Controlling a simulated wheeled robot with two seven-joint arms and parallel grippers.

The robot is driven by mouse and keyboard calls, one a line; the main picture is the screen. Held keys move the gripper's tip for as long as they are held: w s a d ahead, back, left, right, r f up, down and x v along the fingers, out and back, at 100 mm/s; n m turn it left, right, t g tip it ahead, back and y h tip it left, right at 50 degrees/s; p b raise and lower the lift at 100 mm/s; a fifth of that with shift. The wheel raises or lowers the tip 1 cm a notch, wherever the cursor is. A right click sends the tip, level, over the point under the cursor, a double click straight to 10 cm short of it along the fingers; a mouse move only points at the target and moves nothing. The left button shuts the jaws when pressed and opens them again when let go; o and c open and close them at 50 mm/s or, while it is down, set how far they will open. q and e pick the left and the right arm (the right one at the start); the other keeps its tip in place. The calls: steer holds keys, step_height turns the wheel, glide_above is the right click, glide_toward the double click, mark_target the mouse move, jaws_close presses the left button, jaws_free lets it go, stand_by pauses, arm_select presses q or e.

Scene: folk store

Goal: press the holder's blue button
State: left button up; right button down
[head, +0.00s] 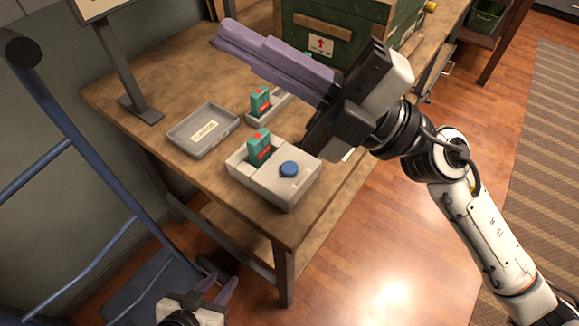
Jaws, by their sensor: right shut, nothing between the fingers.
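The pale holder (272,189) sits near the front corner of the wooden table. Its round blue button (289,169) is on the right part of its top, uncovered. A teal box with red marks (259,146) stands in the holder's left slot. My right gripper (222,36) is shut and empty, raised above the table. Its purple fingers point to the upper left, away from the button, and its body is up and right of the holder in the picture. My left gripper (220,284) is low at the bottom edge, beside the table, with its purple fingers apart and empty.
Behind is a second pale holder (284,99) with a teal box (261,101), partly hidden by my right gripper. A grey labelled tray (185,143) lies to the left. A green chest (290,36) stands at the back. A blue ladder frame (75,134) is left of the table.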

steer(key=s+a+f+n+g+h, duration=0.3)
steer(key=s+n+g, duration=0.1)
steer(key=n+g, duration=0.15)
steer(key=n+t+h+b, duration=0.1)
steer(key=n+t+h, duration=0.3)
steer(key=h, duration=0.8)
glide_above(296, 170)
step_height(296, 170, down, 10)
steer(key=m, duration=0.1)
steer(key=shift+t, duration=0.35)
steer(key=shift+f+m, duration=0.2)
steer(key=shift+m, duration=0.05)
step_height(296, 170, down, 8)
steer(key=b, duration=0.6)
steer(key=shift+r, duration=0.15)
steer(key=shift+f+b, duration=0.35)
steer(key=shift+f, duration=0.1)
